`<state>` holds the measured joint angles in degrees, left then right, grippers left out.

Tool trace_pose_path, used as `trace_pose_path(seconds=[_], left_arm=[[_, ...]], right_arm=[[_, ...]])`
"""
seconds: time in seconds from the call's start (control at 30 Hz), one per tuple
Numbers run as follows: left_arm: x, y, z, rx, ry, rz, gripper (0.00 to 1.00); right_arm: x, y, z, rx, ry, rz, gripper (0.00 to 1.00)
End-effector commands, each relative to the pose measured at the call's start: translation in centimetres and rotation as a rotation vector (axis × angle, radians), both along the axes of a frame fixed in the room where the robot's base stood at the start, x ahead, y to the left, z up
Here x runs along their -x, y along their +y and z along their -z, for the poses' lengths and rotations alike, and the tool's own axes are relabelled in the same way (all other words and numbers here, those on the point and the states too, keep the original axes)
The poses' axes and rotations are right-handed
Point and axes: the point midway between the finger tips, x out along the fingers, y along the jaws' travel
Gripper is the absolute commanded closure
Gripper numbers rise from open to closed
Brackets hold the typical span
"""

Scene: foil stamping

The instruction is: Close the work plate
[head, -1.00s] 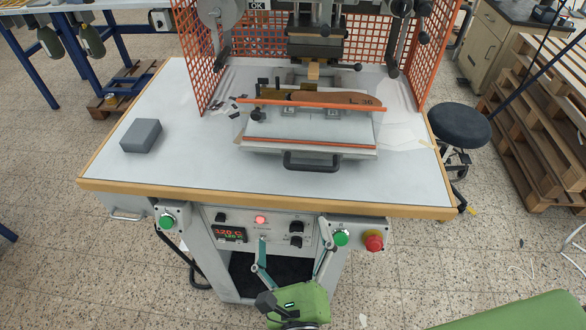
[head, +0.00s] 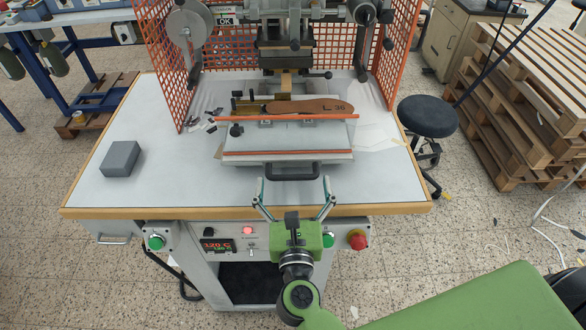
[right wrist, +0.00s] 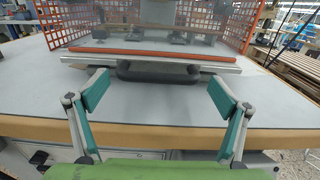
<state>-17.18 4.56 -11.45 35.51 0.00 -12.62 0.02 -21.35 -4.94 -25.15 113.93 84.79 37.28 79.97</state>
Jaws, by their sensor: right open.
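The work plate (head: 250,163) is pulled out toward me on the white table, with a dark handle (head: 292,171) at its front edge. The handle also shows in the right wrist view (right wrist: 158,72). A brown sole-shaped piece (head: 312,107) marked "L 36" lies on the plate behind an orange bar (head: 285,118). My right gripper (head: 293,184) is open and empty just in front of the handle, its two fingertips spread. In the right wrist view its fingers (right wrist: 155,92) stand on either side of the handle, nearer to the camera. My left gripper is not in view.
The press head (head: 285,45) stands behind the plate, between orange mesh guards (head: 168,60). A grey block (head: 122,158) lies on the left of the table (head: 85,190). Buttons and a red emergency stop (head: 357,239) sit on the front panel. A black stool (head: 428,116) stands at right.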

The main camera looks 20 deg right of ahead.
Motion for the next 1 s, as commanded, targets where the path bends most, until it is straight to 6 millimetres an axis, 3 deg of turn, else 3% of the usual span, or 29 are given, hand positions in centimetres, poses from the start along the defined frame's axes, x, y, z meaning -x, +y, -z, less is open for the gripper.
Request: trace_pose_path(seconds=[0.2,0.53,0.57,0.7,0.87,1.0], left_arm=[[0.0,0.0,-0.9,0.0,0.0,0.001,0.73],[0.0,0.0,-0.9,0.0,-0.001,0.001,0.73],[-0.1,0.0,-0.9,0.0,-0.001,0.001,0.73],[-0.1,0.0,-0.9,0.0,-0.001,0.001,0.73],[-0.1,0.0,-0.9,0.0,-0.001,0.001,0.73],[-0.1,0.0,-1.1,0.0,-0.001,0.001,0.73]], right_arm=[[-2.0,-0.6,-0.1,0.002,0.0,0.0,0.08],[-2.3,-0.6,0.1,0.001,0.001,-0.001,0.08],[-2.3,-0.6,0.1,0.001,0.001,-0.001,0.13],[-2.3,-0.7,0.1,0.001,0.0,0.0,0.49],[-2.9,-0.9,0.0,0.002,0.0,0.001,0.52],[-5.2,-1.5,-0.1,0.003,-0.002,0.003,0.52]])
